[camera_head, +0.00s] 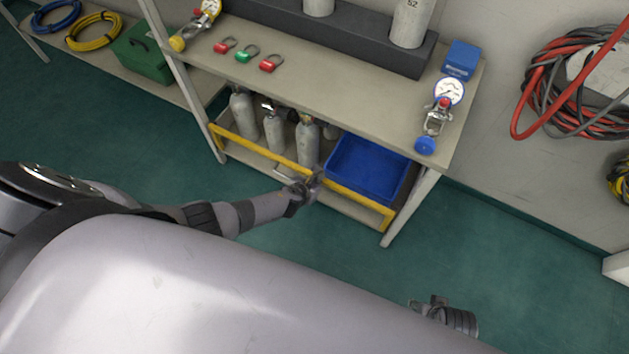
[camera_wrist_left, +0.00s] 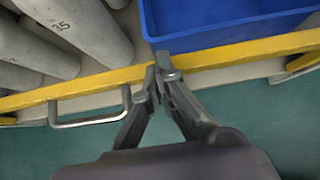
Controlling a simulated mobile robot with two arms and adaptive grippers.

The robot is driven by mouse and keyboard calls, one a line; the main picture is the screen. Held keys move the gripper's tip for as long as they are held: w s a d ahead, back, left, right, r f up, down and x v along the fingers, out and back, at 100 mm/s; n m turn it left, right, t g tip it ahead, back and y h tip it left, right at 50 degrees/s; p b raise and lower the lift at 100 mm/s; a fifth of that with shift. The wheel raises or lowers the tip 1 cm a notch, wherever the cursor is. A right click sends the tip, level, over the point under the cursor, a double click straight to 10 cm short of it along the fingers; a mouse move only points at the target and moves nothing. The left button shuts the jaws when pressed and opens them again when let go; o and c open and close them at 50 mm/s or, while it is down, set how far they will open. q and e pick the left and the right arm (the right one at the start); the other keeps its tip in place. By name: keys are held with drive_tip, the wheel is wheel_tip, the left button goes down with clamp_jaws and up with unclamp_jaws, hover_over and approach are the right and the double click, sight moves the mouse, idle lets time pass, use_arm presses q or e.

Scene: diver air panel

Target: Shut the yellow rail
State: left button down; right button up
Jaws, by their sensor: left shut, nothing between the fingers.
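The yellow rail (camera_head: 250,146) runs along the front of the lower shelf, before the grey cylinders and the blue bin. In the left wrist view the rail (camera_wrist_left: 240,52) crosses the picture, with a metal handle (camera_wrist_left: 92,121) on its lower side, left of my gripper. My left gripper (camera_head: 317,178) is shut and empty at the middle of the rail, right of the handle. Its fingertips (camera_wrist_left: 163,67) overlap the rail in the wrist view; I cannot tell whether they touch it. My right gripper (camera_head: 436,303) is partly hidden behind my body, low right, its fingers unclear.
Grey cylinders (camera_head: 274,134) stand on the lower shelf beside a blue bin (camera_head: 365,168). The bench top (camera_head: 330,100) above carries padlocks and gauges. A bench leg (camera_head: 408,208) stands right of the rail. The green floor before the rail is clear apart from my arm.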

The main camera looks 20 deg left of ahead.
idle(0.6)
use_arm(q)
drive_tip(key=v, duration=1.2)
